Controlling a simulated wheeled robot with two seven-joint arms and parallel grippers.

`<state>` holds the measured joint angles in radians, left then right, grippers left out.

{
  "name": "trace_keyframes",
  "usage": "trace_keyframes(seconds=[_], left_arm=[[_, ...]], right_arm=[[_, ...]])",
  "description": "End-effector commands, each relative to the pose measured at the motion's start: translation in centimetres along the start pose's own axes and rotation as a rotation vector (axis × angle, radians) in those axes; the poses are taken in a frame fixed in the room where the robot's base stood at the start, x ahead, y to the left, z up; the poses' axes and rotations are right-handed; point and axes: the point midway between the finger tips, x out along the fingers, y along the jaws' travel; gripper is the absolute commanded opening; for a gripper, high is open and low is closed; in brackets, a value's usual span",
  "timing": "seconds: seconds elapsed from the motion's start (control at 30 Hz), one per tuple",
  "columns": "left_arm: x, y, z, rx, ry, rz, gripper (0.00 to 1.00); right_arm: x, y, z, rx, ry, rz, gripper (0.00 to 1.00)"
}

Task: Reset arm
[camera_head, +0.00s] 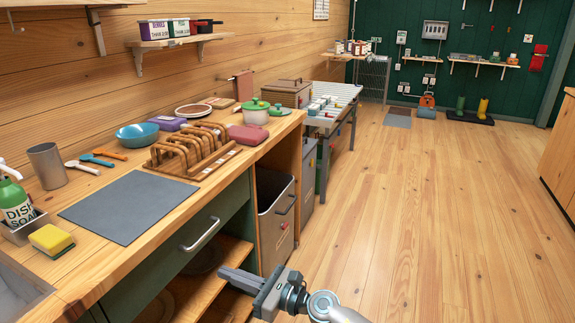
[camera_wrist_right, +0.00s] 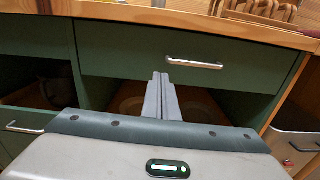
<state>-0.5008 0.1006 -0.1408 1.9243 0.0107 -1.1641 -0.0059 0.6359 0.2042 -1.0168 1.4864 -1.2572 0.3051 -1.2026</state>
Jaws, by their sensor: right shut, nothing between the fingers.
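My right gripper (camera_head: 240,277) shows at the bottom of the head view, in front of the green cabinet below the counter. Its two fingers are together and hold nothing; they also show closed in the right wrist view (camera_wrist_right: 161,97). The fingers point toward the cabinet, below the closed drawer (camera_wrist_right: 190,63) with its metal handle (camera_wrist_right: 195,63). They look apart from the handle. My left gripper is not in view.
The wooden counter (camera_head: 150,270) carries a grey mat (camera_head: 128,205), a wooden rack (camera_head: 192,153), dish soap (camera_head: 15,203) and a sponge (camera_head: 52,240). A grey bin (camera_head: 277,218) stands under the counter. The wood floor (camera_head: 430,220) on the right is clear.

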Motion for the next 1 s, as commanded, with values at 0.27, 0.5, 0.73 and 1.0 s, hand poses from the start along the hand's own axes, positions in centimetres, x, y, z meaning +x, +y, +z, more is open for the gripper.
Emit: trace_keyframes(seconds=[0.27, 0.5, 0.73, 1.0], left_arm=[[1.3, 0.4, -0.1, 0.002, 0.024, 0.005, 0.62], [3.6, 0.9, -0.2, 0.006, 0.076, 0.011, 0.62], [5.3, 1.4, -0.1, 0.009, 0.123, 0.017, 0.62], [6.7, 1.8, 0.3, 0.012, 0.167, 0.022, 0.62]], right_arm=[[-2.7, -2.8, -2.5, 0.449, -0.092, -0.161, 0.00], [-10.3, -6.8, -11.1, 1.200, -0.291, -0.465, 0.00], [-19.7, -6.2, -22.2, 1.808, -0.528, -0.763, 0.00], [-30.7, 0.0, -33.7, 2.324, -0.852, -1.094, 0.00]])
